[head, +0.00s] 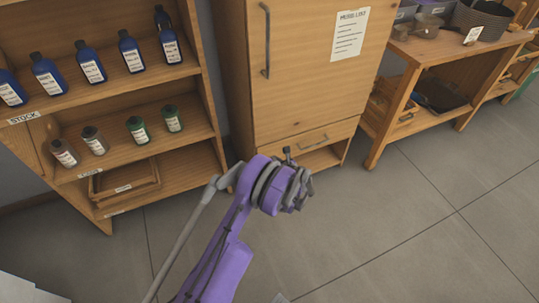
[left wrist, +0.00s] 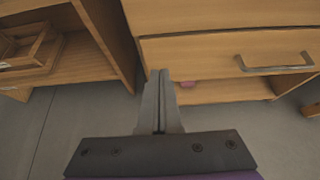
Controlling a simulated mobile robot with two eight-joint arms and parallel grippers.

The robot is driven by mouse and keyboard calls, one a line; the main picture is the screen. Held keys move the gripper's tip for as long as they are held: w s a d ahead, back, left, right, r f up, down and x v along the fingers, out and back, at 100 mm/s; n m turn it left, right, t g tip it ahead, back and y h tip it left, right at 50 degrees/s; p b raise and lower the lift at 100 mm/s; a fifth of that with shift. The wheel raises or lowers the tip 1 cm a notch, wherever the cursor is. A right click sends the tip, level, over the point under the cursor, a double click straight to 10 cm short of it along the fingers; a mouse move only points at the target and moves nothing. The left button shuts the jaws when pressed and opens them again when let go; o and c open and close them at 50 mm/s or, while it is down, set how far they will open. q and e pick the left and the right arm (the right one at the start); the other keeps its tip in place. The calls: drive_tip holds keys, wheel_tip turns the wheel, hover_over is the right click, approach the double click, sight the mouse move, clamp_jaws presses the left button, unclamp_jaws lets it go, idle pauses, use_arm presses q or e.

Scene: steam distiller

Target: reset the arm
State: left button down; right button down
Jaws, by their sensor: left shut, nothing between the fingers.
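My left arm, purple with grey joints, comes up from the bottom of the head view. Its gripper (head: 289,154) is small there and partly hidden by the wrist. In the left wrist view the two grey fingers of my left gripper (left wrist: 160,76) are pressed together, shut with nothing between them. They point toward the lower part of a wooden cabinet (head: 310,90) and are apart from anything I can make out. My right gripper is not in either view.
A wooden shelf (head: 120,87) with blue, grey and green bottles stands at the left. A wooden tray (head: 125,178) sits on its lowest level. The cabinet has a drawer (head: 300,142). A wooden bench (head: 425,50) stands at the right. Grey tiled floor (head: 400,235) is clear in front.

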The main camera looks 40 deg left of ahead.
use_arm(q)
drive_tip(key=shift+v, duration=2.4)
